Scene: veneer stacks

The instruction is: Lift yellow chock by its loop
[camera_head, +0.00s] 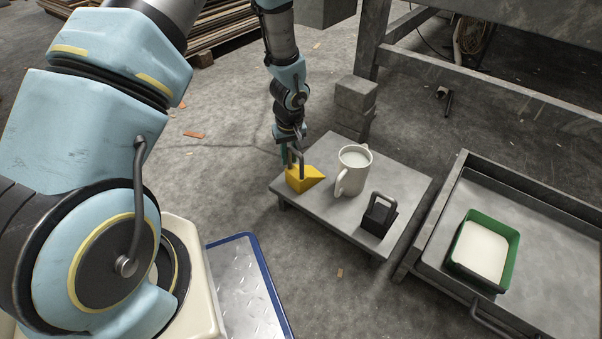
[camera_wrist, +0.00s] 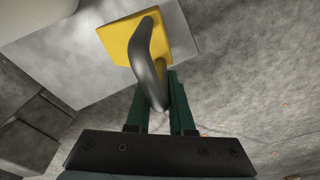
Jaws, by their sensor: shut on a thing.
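The yellow chock (camera_head: 304,180) is at the left corner of the low grey table (camera_head: 335,150). Its dark loop stands up from it. In the wrist view the yellow chock (camera_wrist: 118,38) lies beyond my fingers, and its thick grey loop (camera_wrist: 150,62) reaches back between the green fingertips. My gripper (camera_head: 292,156) is above the chock, its green fingers shut on the loop; the wrist view also shows my gripper (camera_wrist: 163,103). I cannot tell whether the chock's underside touches the table.
A green tray (camera_head: 488,249) sits in a grey metal cart (camera_head: 447,200) at right. Grey blocks (camera_head: 354,104) are stacked behind.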

